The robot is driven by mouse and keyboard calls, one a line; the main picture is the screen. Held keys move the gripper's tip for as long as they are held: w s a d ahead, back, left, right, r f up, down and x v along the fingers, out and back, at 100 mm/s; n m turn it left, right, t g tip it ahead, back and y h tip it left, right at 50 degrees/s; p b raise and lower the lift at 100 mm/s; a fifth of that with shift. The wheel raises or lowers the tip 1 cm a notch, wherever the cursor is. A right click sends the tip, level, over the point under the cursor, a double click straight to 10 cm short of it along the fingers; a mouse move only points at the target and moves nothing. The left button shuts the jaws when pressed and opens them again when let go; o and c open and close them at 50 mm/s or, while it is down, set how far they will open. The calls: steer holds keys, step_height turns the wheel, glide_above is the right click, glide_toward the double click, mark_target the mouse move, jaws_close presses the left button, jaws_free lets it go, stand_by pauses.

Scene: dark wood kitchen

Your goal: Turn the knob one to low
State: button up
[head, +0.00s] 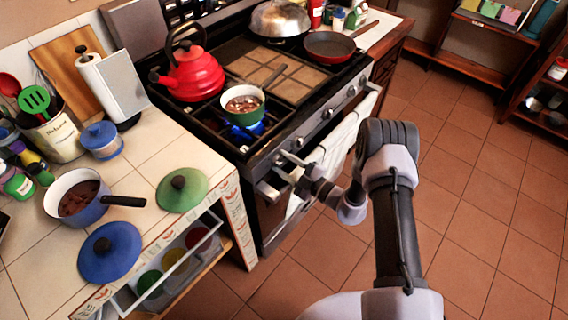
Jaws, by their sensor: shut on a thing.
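The stove (262,160) stands in the middle of the head view, with a row of metal knobs along its front panel. My gripper (284,165) is at the near left end of that panel. It is shut on the nearest knob (278,159), which the fingers partly cover. The knob's marking and exact angle are too small to read. A blue flame (246,131) burns at the near burner, under a small green pot (244,104) with brown food in it.
A red kettle (194,76) and a frying pan (328,46) stand on the stove. A white towel (335,150) hangs on the oven handle, close to my arm. The tiled counter (150,215) holds a blue pot (85,209) and lids. The floor on the right is clear.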

steer(key=n, duration=0.3)
steer(key=shift+n+b, duration=0.3)
steer(key=shift+n, duration=0.1)
steer(key=n, duration=0.4)
steer(key=shift+n+b, duration=0.3)
steer(key=shift+b, duration=0.05)
steer(key=n+b, duration=0.1)
steer(key=n, duration=0.3)
steer(key=shift+n, duration=0.3)
steer(key=shift+r+n+b, duration=0.1)
steer(key=shift+n+b, duration=0.3)
steer(key=shift+n, duration=1.7)
steer(key=o, duration=1.4)
steer(key=shift+c, duration=0.2)
steer(key=p+v, duration=0.3)
steer(key=v, duration=1.4)
steer(key=shift+d+p, duration=0.2)
steer(key=shift+p, duration=0.15)
